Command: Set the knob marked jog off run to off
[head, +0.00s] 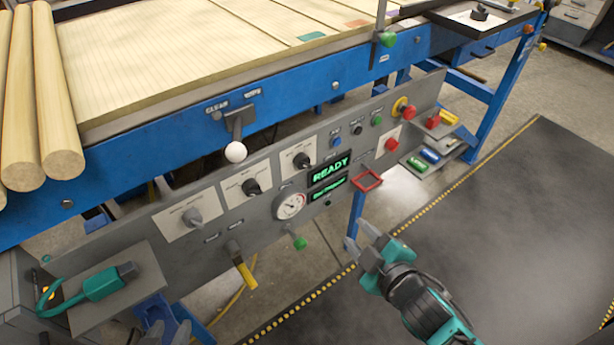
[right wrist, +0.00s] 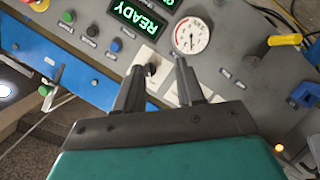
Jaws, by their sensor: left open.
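Three rotary knobs sit on white plates along the grey control panel (head: 130,232): a grey knob (head: 192,217) at left, a black knob (head: 252,187) in the middle and another black knob (head: 302,160) at right. Their labels are too small to read, so I cannot tell which is marked jog off run. In the right wrist view a black knob (right wrist: 151,70) shows beyond the fingertips, beside the READY display. My right gripper (head: 361,241) is open and empty, in front of and below the panel; it also shows in the right wrist view (right wrist: 160,65). My left gripper (head: 163,330) is open at the bottom edge, partly cut off.
A round gauge (head: 291,206) and a lit READY display (head: 330,170) are on the panel. A yellow-handled lever (head: 246,275) and a green knob (head: 299,242) stick out below. A white ball lever (head: 235,152) projects above. A teal tool (head: 100,284) lies on a shelf at left.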

